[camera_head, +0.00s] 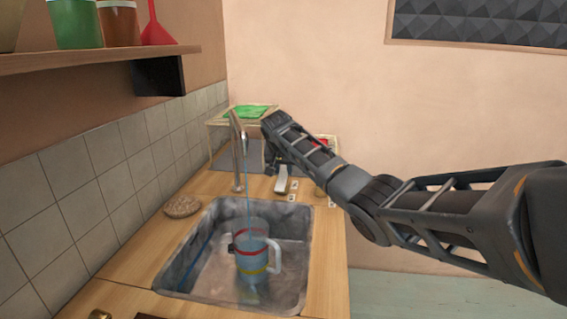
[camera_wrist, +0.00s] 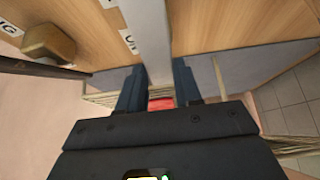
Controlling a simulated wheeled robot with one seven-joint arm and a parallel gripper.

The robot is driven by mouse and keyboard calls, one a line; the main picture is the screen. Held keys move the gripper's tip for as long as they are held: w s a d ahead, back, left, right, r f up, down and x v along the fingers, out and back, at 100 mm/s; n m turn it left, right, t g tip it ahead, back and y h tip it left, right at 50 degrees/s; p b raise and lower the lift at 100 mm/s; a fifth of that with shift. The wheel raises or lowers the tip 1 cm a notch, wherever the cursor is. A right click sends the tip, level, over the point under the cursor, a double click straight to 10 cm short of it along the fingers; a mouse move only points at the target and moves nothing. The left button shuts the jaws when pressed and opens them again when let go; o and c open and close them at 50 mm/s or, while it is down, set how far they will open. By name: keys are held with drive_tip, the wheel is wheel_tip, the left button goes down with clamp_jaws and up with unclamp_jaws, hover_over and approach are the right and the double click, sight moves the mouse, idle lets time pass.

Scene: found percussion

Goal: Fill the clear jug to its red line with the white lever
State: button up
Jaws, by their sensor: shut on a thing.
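The clear jug (camera_head: 252,256) stands upright in the sink (camera_head: 300,232), its handle to the right. A bluish tint fills the jug up to near the red line; the exact level is hard to tell. My gripper (camera_wrist: 158,88) is shut on the white lever (camera_wrist: 148,38), which also shows behind the sink in the head view (camera_head: 281,181).
A brown scrubber (camera_head: 182,207) lies on the counter left of the sink. A brass knob (camera_wrist: 50,42) and small labels are beside the lever. A shelf (camera_head: 90,58) with pots and a red funnel (camera_head: 156,27) hangs at upper left. A green-topped frame stands behind the tap.

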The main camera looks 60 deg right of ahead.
sight(281, 183)
drive_tip(key=shift+s+a+t+h, duration=0.1)
drive_tip(key=shift+a+t+h, duration=0.2)
drive_tip(key=shift+h, duration=0.3)
drive_tip(key=o, duration=1)
drive_tip(key=shift+o, duration=0.2)
drive_tip(key=shift+r, duration=0.1)
drive_tip(key=v, duration=0.6)
drive_tip(key=shift+s+a+r, duration=0.1)
drive_tip(key=shift+a+r, duration=0.1)
drive_tip(key=shift+s+a+r, duration=0.15)
drive_tip(key=shift+a+r, duration=0.15)
drive_tip(key=shift+r, duration=0.1)
